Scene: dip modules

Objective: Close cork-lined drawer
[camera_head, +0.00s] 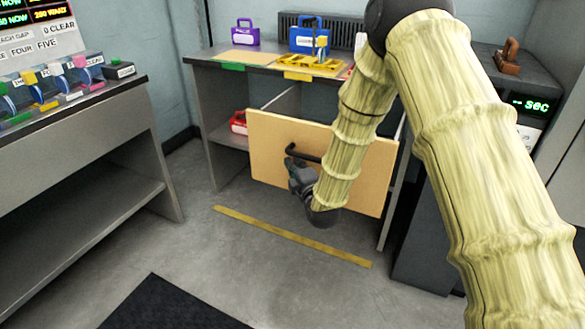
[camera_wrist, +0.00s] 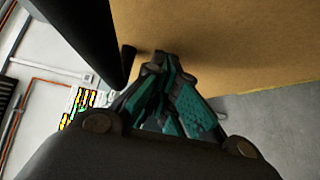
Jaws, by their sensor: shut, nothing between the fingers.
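The drawer has a tan, cork-coloured front panel (camera_head: 375,175), which also fills the upper right of the wrist view (camera_wrist: 235,40). It stands out from the grey bench (camera_head: 222,110), with a side edge visible behind its top left. A dark bar handle (camera_head: 301,151) is on the panel. My gripper (camera_head: 291,165) is at the handle's left end, close to the panel. In the wrist view my gripper's fingers (camera_wrist: 160,65) are together with nothing between them, their tips near the panel. Whether they touch the panel or handle is unclear. My arm hides part of the panel.
A red case (camera_head: 238,123) sits on the shelf left of the drawer. Purple (camera_head: 245,32) and blue (camera_head: 309,36) cases stand on the bench top. A yellow floor strip (camera_head: 290,236) lies in front. Another grey bench (camera_head: 80,150) stands left, with open floor between.

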